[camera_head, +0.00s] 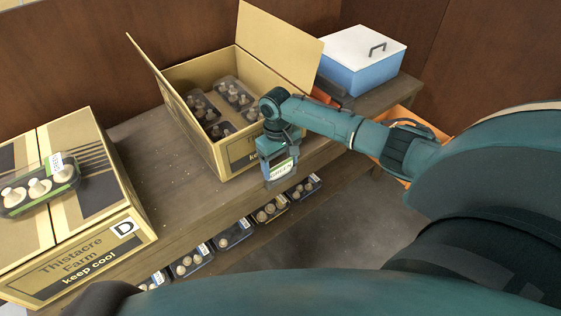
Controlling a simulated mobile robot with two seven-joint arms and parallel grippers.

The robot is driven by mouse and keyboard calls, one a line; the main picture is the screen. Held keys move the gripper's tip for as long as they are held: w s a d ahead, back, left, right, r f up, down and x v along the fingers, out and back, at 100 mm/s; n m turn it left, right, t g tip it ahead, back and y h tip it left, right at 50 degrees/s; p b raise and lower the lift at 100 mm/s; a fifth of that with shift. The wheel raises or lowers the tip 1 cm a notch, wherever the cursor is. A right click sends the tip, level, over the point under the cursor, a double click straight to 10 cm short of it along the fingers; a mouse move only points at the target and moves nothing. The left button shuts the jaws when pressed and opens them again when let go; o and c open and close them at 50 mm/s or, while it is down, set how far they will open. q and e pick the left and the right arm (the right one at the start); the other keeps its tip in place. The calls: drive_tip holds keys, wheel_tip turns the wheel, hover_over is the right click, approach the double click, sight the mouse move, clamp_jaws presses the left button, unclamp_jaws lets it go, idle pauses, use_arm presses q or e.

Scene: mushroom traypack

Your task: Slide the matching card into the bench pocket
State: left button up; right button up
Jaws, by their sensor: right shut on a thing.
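My right gripper (278,172) is at the bench's front edge, just in front of the open carton. It is shut on a small white card with green marking (283,167), which faces the camera; its print is too small to read. A grey piece below the card may be the bench pocket or part of the gripper; I cannot tell which, nor whether the card touches a pocket. My left gripper is not in view.
The open carton (243,154) holds several mushroom trays on the wooden bench (160,165). A closed carton marked D (85,262) with one mushroom tray (40,187) on top stands left. A blue box (350,79) stands back right. More trays (235,234) lie on a lower shelf.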

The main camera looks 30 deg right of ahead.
drive_tip(key=shift+f, duration=0.4)
idle(0.3)
drive_tip(key=o, duration=1.3)
drive_tip(key=r, duration=0.4)
drive_tip(key=r+p, duration=0.1)
drive_tip(key=r, duration=0.3)
drive_tip(key=w+r+p, duration=0.1)
drive_tip(key=r, duration=0.4)
drive_tip(key=shift+w, duration=0.1)
